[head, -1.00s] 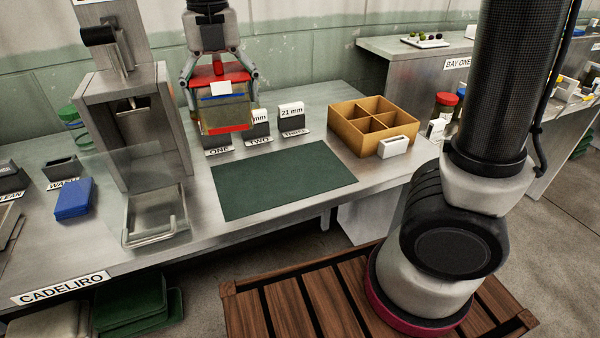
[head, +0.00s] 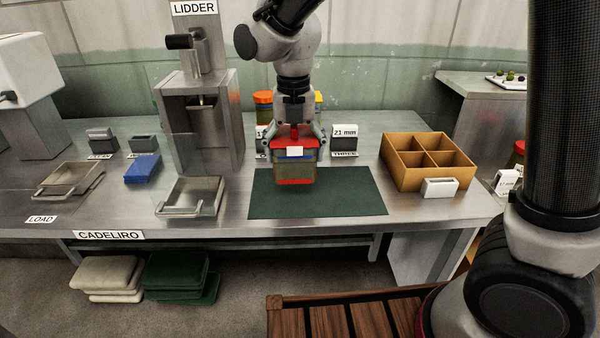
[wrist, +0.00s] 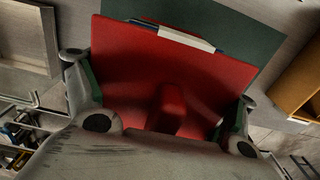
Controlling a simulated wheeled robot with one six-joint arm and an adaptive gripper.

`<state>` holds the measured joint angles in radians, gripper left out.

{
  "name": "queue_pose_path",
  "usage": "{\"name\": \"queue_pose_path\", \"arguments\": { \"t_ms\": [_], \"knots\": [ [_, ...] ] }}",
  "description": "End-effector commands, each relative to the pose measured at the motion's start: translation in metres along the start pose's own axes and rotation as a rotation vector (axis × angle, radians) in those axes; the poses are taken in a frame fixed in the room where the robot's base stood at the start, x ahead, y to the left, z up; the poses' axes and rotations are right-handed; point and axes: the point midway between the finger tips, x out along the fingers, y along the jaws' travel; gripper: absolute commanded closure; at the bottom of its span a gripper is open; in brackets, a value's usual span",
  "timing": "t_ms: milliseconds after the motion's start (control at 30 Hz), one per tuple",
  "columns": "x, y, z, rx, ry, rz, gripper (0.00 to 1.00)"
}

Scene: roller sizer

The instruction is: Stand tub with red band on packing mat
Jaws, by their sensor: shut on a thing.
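The tub with the red band (head: 295,172) has a red lid, a blue stripe below it and a red strip at its base. It is upright in front of the back part of the dark green packing mat (head: 345,196); I cannot tell whether its base touches the mat. My gripper (head: 295,142) points down from above and is shut on the tub's top. In the wrist view the red lid (wrist: 125,62) fills the space between the fingers, with a white label at its far edge and the mat (wrist: 255,38) beyond.
A cardboard box with compartments (head: 400,180) stands right of the mat. The metal lidder (head: 203,135) and its tray (head: 190,197) are on the left. Orange-lidded (head: 263,98) and yellow-lidded (head: 318,98) containers stand behind my gripper. The mat's front and right parts are clear.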

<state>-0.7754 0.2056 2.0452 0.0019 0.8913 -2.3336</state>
Motion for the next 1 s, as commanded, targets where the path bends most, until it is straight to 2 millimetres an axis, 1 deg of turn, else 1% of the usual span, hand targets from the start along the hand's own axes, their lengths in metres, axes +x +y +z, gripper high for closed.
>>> {"name": "queue_pose_path", "arguments": {
  "t_ms": [33, 233, 433, 800, 833, 900, 1000],
  "knots": [
    [0.005, 0.000, 0.000, 0.000, 0.000, 0.000, 0.77],
    [0.021, 0.000, 0.000, 0.000, -0.001, 0.000, 0.77],
    [0.047, 0.000, 0.000, 0.000, 0.000, 0.000, 0.77],
    [0.051, 0.000, 0.001, 0.000, -0.001, 0.001, 0.77],
    [0.052, 0.000, 0.000, 0.000, -0.001, 0.001, 0.12],
    [0.052, 0.000, 0.000, 0.000, -0.001, 0.001, 0.00],
    [0.052, 0.000, 0.000, 0.000, -0.001, 0.001, 0.00]
  ]
}}
